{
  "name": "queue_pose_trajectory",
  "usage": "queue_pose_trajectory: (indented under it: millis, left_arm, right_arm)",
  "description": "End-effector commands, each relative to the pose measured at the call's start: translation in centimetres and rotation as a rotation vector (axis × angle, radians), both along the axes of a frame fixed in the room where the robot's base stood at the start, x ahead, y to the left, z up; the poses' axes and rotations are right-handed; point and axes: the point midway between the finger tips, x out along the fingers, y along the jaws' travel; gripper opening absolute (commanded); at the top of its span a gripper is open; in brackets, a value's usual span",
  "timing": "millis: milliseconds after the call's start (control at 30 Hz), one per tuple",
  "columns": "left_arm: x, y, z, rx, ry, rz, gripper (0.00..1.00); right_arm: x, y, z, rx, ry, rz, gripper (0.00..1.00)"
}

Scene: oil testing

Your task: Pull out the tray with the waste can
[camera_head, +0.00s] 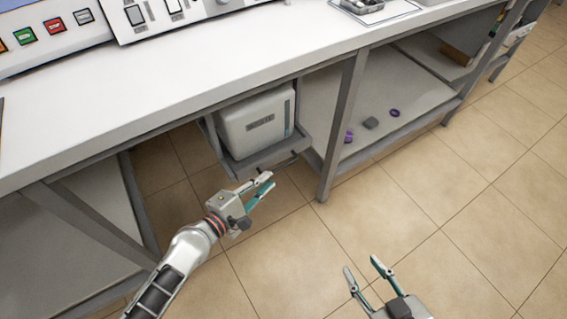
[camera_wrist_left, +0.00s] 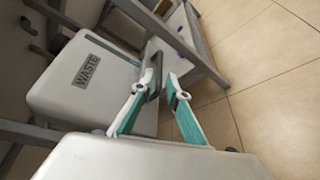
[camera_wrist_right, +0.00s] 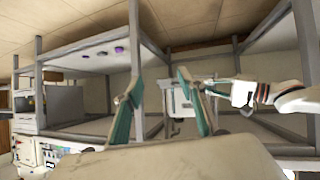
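The white waste can (camera_head: 257,122) stands on a grey pull-out tray (camera_head: 275,151) hung under the bench. Its "WASTE" label shows in the left wrist view (camera_wrist_left: 87,70). The tray's front has a small dark handle (camera_head: 284,163). My left gripper (camera_head: 267,181) is in front of the tray with its fingers apart, pointing at the handle. In the left wrist view the handle (camera_wrist_left: 154,77) appears close to the fingertips; I cannot tell whether they touch. My right gripper (camera_head: 362,268) is open and empty over the floor, away from the tray.
A bench leg (camera_head: 342,125) stands right of the tray. A lower shelf (camera_head: 420,95) beyond it holds purple rings and a small grey object. Another lower shelf (camera_head: 75,230) lies left. The white benchtop (camera_head: 210,75) overhangs the tray. The tiled floor (camera_head: 430,230) in front is clear.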

Motion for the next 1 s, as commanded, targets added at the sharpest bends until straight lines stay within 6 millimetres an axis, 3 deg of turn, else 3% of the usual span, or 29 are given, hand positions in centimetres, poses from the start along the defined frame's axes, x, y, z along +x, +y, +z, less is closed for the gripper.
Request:
queue_pose_trajectory:
  millis: [33,267,700,1000]
  left_arm:
    - [0.2,-0.2,-1.2,-0.041,0.035,0.006,0.15]
    - [2.0,-1.2,-0.8,-0.111,0.064,0.016,0.15]
    - [6.4,-4.7,-2.3,-0.105,0.063,0.015,0.15]
    - [7.1,-5.2,-2.2,-0.102,0.060,0.014,0.15]
  right_arm:
    - [-0.4,0.0,-0.9,0.001,0.015,0.001,0.40]
    - [-0.1,0.3,-0.5,0.009,0.007,0.001,0.40]
    - [0.3,1.6,0.1,0.059,-0.010,-0.003,0.40]
    - [0.5,1.8,0.4,0.067,-0.016,-0.003,0.40]
